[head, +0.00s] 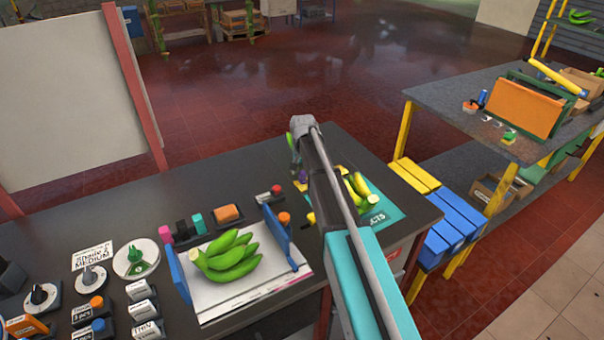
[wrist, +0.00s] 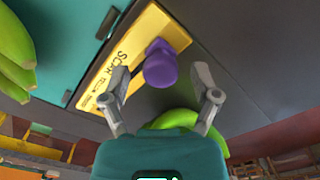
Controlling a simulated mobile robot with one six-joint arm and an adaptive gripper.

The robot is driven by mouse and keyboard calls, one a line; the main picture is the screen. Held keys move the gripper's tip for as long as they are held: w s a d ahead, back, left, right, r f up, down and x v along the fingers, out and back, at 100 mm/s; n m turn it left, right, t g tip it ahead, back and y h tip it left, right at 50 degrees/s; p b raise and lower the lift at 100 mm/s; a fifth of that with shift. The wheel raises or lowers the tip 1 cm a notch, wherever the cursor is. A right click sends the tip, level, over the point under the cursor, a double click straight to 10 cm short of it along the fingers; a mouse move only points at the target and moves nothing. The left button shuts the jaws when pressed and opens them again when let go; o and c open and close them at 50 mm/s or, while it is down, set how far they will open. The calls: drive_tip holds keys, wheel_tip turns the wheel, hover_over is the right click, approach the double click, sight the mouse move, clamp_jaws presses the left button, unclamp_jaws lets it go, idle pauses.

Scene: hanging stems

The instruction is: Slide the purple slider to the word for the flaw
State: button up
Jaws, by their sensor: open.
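The purple slider (wrist: 160,65) is a knob on a yellow panel (wrist: 112,75) in the wrist view. The panel reads "SCAR" near the knob, with smaller words that I cannot read surely. My gripper (wrist: 159,76) is open, with one finger on each side of the knob; I cannot tell whether either touches it. In the head view my gripper (head: 298,148) is over the far right part of the dark bench, and my arm covers most of the panel. A green banana bunch (head: 230,258) lies on a white board between blue side walls.
More bananas (head: 358,188) lie on a teal board (head: 390,222) right of my arm. Knobs, dials and small labelled blocks crowd the bench's left. A grey shelf table (head: 450,125) stands at the right.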

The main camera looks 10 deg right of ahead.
clamp_jaws()
idle(0.3)
